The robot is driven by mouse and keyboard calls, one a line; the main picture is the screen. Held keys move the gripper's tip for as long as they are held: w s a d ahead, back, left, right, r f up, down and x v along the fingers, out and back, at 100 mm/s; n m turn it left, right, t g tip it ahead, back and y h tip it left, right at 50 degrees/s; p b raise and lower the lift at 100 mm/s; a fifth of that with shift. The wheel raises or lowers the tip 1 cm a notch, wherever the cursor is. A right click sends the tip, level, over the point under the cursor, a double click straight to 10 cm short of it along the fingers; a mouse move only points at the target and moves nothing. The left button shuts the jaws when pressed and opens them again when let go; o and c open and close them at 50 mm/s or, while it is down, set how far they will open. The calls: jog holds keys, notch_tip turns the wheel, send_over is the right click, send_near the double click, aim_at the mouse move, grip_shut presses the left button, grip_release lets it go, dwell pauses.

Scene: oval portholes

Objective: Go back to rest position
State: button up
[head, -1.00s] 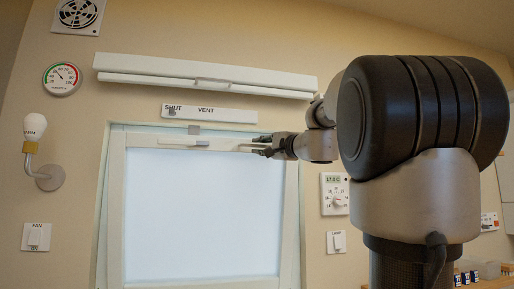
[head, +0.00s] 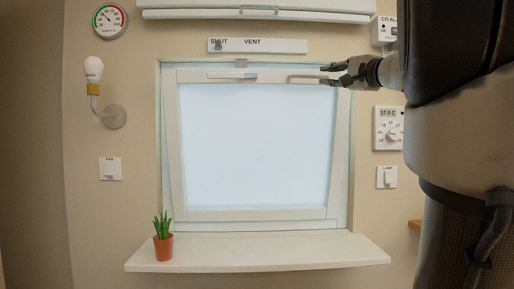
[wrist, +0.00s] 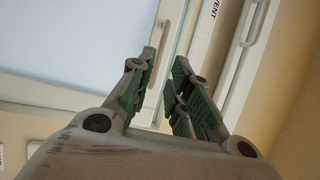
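My gripper (head: 328,74) is at the upper right corner of the window sash (head: 341,140) in the head view, over the right end of a bar handle (head: 305,77). Whether it touches the handle cannot be told. In the wrist view my gripper (wrist: 164,62) has its two green-padded fingers apart, with nothing visible between them. The sash frame appears behind the fingertips there. In the head view the sash looks tilted, its top edge wider than its bottom. My arm comes in from the right.
A SHUT/VENT strip (head: 270,46) and a white blind housing (head: 258,13) are above the window. A thermostat (head: 388,128) and lamp switch (head: 386,177) are right, close to my arm. A potted plant (head: 163,247) stands on the sill (head: 270,252). A bulb lamp (head: 94,70) is left.

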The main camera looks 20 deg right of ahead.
jog(key=s+d+f+n+g+h, duration=0.1)
jog(key=s+f+n+g, duration=0.2)
jog(key=f, duration=0.9)
jog(key=s+f+n+g, duration=0.1)
jog(key=s+f+g, duration=0.3)
jog(key=f, duration=0.8)
jog(key=s+a+f+n+g, duration=0.4)
jog(key=s+f+n, duration=0.2)
jog(key=f, duration=0.3)
jog(key=s+a+f+n+g+h, duration=0.1)
jog(key=s+a+f+n+g, duration=0.3)
jog(key=f, duration=0.5)
jog(key=shift+s+a+f+n+g, duration=0.2)
jog(key=shift+s+f+n+g, duration=0.1)
jog(key=shift+s+n, duration=0.6)
